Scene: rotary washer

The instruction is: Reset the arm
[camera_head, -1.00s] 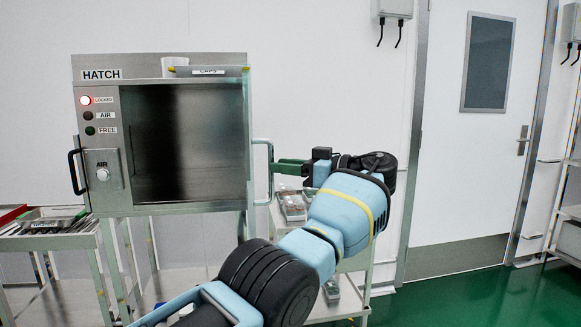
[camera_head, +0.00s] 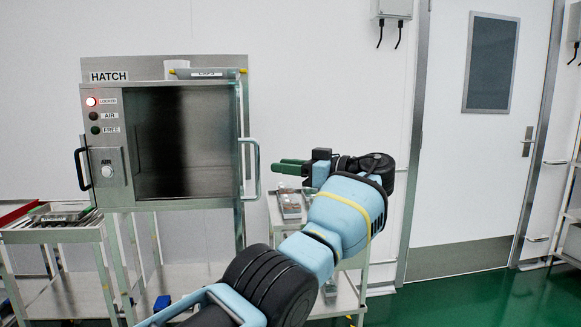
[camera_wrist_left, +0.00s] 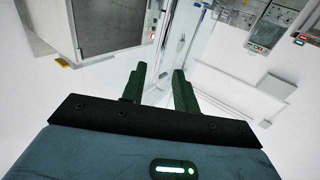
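My left gripper (camera_head: 284,166) has dark green fingers and is held out in front of the grey rolling cart, to the right of the hatch's handle. In the left wrist view its two fingers (camera_wrist_left: 159,82) stand apart with a clear gap and nothing between them. My light blue left arm reaches in from the bottom of the head view. My right gripper is not in view.
A rolling cart with packets (camera_head: 290,205) stands behind my arm. A white door (camera_head: 450,170) is at the right, with open green floor (camera_head: 470,300) before it.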

